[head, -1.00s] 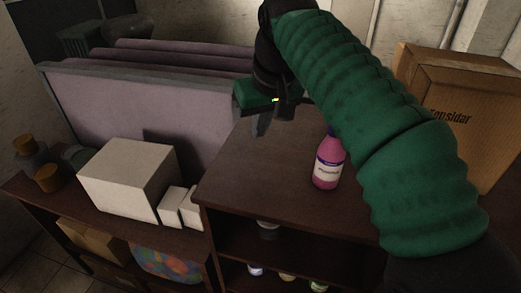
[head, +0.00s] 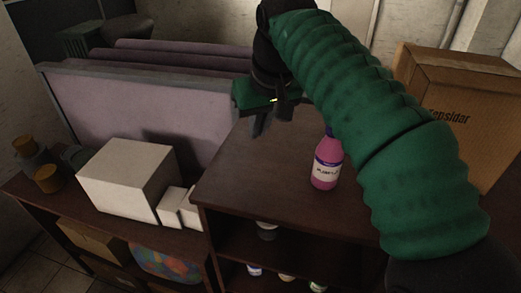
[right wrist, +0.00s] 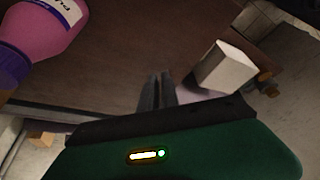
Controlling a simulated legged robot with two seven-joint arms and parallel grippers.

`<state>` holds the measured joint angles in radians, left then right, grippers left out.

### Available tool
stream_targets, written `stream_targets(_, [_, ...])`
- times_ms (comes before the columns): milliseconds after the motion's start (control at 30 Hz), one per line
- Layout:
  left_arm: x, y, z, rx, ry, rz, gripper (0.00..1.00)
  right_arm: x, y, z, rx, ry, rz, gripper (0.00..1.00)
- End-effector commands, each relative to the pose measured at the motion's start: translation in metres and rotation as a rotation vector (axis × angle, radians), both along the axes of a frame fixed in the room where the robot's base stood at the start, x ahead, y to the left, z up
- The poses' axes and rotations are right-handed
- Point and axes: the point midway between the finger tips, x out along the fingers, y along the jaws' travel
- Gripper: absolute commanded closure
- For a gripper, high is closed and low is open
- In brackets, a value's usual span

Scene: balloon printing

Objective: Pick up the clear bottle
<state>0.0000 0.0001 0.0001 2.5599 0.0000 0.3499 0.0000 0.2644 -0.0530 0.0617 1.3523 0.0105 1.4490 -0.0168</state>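A pink bottle (head: 325,175) with a purple cap and white label stands upright on the brown shelf top; it also shows in the right wrist view (right wrist: 42,28) at the top left. I cannot make out a clear bottle for sure; a greyish bottle (head: 267,231), partly in shadow, stands inside the shelf below the top. My right gripper (head: 268,122) is above the far left edge of the shelf top, apart from the pink bottle. Its fingers (right wrist: 158,92) are together with nothing between them. My left gripper is not in view.
Several small bottles stand low in the shelf, one a white and purple bottle (head: 254,270). White boxes (head: 125,180) stand on the lower cabinet at left. A cardboard box (head: 455,120) stands at right. Purple partition panels (head: 150,110) rise behind. The shelf top left of the pink bottle is clear.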

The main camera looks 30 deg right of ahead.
Motion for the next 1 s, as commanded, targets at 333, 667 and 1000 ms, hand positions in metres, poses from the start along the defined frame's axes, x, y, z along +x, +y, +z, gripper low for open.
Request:
stream_targets(333, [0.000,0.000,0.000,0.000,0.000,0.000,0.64,0.000,0.001,0.000,-0.001,0.000,0.001,0.47])
stream_targets(667, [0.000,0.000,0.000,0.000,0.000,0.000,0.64,0.000,0.000,0.000,0.000,0.000,0.001,0.20])
stream_targets(1000, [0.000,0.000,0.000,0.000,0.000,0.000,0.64,-0.006,0.002,0.019,-0.001,-0.004,0.001,0.20])
